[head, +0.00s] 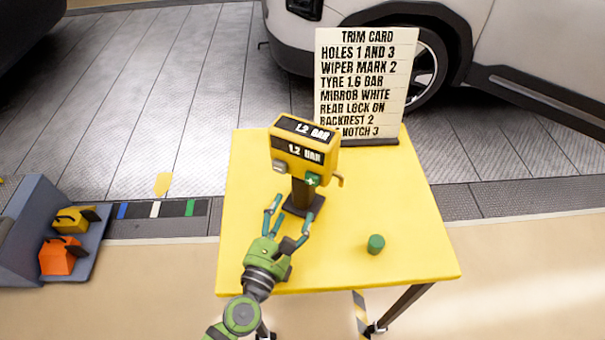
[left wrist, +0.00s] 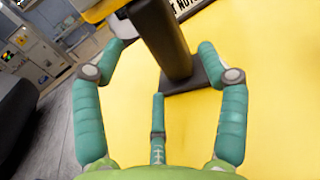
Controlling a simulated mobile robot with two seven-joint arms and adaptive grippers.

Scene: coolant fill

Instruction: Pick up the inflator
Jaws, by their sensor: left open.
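The inflator (head: 302,150) is a yellow box with dark "1.2 BAR" displays, a grey button and a green plus button. It stands upright on a dark post (head: 302,193) and base on the yellow table. My left gripper (head: 287,207) is open in front of the post, its fingers spread low by the base. In the left wrist view the open fingers (left wrist: 172,62) lie to either side of the dark post (left wrist: 163,38), and only the inflator's lower edge shows at the top. I cannot tell whether any finger touches it. My right gripper is not in view.
A small green cylinder (head: 376,244) stands on the yellow table (head: 415,265) at the front right. A trim card (head: 365,85) stands at the back edge, listing "TYRE 1.6 BAR". A white car (head: 545,50) is behind. A grey bin (head: 38,215) with yellow and orange items is at left.

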